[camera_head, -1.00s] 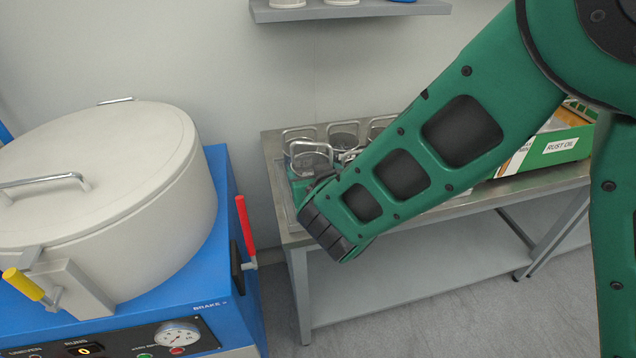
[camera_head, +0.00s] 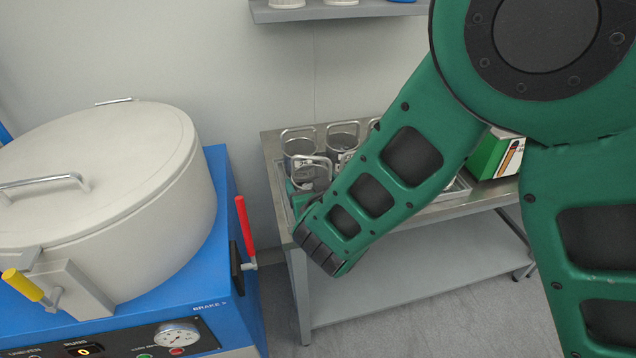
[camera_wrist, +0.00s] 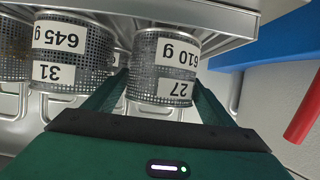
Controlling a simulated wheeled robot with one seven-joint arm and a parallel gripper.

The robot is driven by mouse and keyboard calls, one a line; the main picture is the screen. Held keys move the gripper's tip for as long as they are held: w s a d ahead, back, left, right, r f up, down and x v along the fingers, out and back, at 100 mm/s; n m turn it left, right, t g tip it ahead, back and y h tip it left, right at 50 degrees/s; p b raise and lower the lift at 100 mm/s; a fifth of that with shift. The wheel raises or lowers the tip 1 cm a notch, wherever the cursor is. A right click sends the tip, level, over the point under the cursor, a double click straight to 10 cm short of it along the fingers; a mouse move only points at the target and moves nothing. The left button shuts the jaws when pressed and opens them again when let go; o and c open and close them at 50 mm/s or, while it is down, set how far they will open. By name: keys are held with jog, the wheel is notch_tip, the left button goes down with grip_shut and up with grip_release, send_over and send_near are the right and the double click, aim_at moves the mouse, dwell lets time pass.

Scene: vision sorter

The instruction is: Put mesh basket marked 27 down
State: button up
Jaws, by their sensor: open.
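The mesh basket marked 27 (camera_wrist: 160,66), also labelled 610 g, shows upside down in the wrist view. It stands between the two fingers of my open gripper (camera_wrist: 160,84), and its base appears to be on the metal tray (camera_wrist: 215,14). In the head view the front basket (camera_head: 311,174), with its handle raised, appears to be the same one, at the near left of the tray.
A mesh basket marked 31 (camera_wrist: 72,52) stands beside it, with other baskets (camera_head: 342,138) behind. The tray is on a steel table (camera_head: 272,146). A blue machine (camera_head: 228,200) with a red-handled lever (camera_head: 245,222) is close at left. A green box (camera_head: 492,155) is at right.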

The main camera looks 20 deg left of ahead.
jog(key=shift+r, duration=0.1)
jog(key=v, duration=1.2)
